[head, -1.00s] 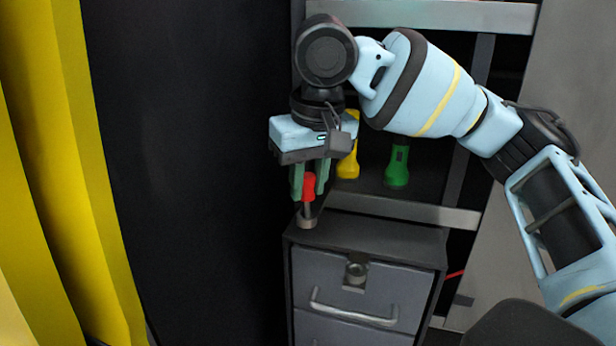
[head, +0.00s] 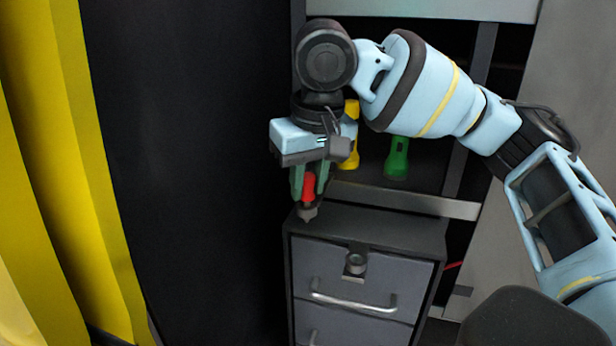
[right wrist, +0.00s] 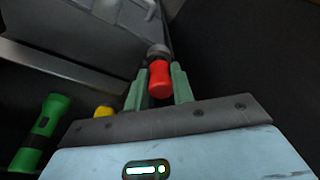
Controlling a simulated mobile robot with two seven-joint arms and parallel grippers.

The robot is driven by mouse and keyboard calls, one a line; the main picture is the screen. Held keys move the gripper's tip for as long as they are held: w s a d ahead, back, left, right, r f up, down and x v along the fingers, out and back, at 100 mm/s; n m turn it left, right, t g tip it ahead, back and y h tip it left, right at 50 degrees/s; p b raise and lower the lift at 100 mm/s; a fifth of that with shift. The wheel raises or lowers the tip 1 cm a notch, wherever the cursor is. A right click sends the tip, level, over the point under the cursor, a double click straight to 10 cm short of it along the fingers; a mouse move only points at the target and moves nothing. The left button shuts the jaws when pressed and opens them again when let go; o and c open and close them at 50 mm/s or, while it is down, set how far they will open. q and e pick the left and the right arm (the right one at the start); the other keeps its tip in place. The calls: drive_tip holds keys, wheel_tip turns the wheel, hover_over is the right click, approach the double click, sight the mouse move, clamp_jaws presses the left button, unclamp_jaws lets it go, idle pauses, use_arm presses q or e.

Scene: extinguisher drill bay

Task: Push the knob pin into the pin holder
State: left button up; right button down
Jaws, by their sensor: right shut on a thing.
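The knob pin has a red knob (head: 308,187) with a grey lower part (head: 307,213). My right gripper (head: 310,180) is shut on the red knob and holds it with the grey end downward, by the near left top corner of the grey drawer cabinet. I cannot tell whether the grey end touches the cabinet top. In the right wrist view the red knob (right wrist: 160,78) sits between the green fingers. A round grey fitting on a small plate, which looks like the pin holder (head: 356,262), is on the top drawer front, right of and below the pin. My left gripper is out of view.
The drawer cabinet (head: 400,232) has a bar handle (head: 352,303) below the fitting. A yellow flashlight (head: 350,160) and a green flashlight (head: 397,158) stand on the shelf behind. A dark panel (head: 200,170) and yellow curtain (head: 110,200) are at the left.

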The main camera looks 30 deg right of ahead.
drive_tip(key=shift+f, duration=0.6)
idle(0.3)
drive_tip(key=c, duration=1.1)
unclamp_jaws()
drive_tip(key=r, duration=0.2)
drive_tip(key=s+r, duration=0.1)
drive_tip(key=r, duration=0.4)
drive_tip(key=shift+s+r, duration=0.3)
drive_tip(key=shift+r, duration=0.05)
drive_tip(key=shift+f, duration=0.1)
